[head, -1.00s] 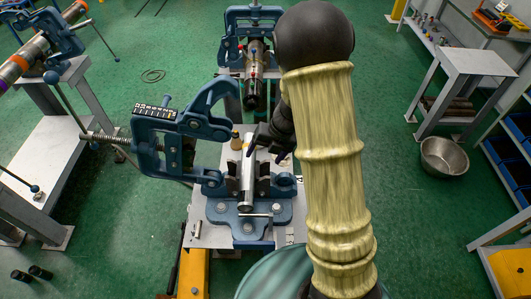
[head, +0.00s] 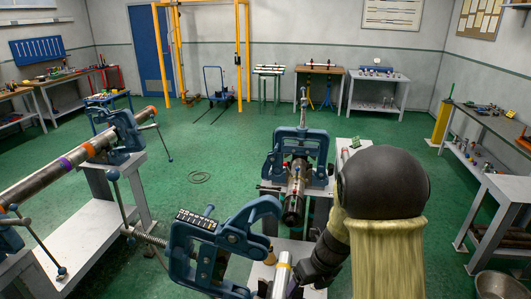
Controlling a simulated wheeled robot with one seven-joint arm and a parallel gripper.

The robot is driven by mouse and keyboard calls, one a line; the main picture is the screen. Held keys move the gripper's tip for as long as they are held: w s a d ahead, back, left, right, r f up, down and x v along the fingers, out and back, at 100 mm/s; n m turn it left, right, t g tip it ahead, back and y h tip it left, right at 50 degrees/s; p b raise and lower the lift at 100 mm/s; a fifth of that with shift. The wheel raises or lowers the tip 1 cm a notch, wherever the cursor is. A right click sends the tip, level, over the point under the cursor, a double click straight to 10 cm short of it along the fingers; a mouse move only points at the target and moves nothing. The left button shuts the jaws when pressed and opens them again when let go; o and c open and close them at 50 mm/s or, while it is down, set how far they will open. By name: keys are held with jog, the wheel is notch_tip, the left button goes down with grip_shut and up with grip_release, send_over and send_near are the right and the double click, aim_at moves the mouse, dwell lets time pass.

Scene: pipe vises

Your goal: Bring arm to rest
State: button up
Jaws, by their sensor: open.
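My arm, in a pale yellow sleeve with a dark rounded joint, fills the lower right middle of the head view. My gripper (head: 299,282) is black and points down to the left, beside the short steel pipe (head: 283,268) at the front blue vise (head: 205,250). The gripper is open. Its fingertips are partly hidden low in the picture, and I cannot tell whether they touch the pipe. The lower part of this vise is cut off by the bottom edge.
A second blue vise (head: 298,150) holding a pipe assembly stands behind. At left, a long banded pipe (head: 75,158) rests in vises on a grey bench (head: 95,232). A shelved bench (head: 490,165) and a metal bowl (head: 497,285) are at right.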

jog(key=s+d+r+n+h, duration=0.1)
jog(key=s+r+n, duration=0.1)
jog(key=n, duration=0.8)
jog(key=s+d+r+n+t+h+b, duration=0.1)
jog(key=s+n, duration=0.4)
jog(key=n, duration=0.6)
jog(key=s+d+r+n+h, duration=0.1)
jog(key=s+d+r+n, duration=0.1)
jog(key=n, duration=0.8)
jog(key=shift+s+r+t, duration=0.4)
jog(key=shift+s+r, duration=0.15)
jog(key=shift+s, duration=0.7)
jog(key=shift+c, duration=0.4)
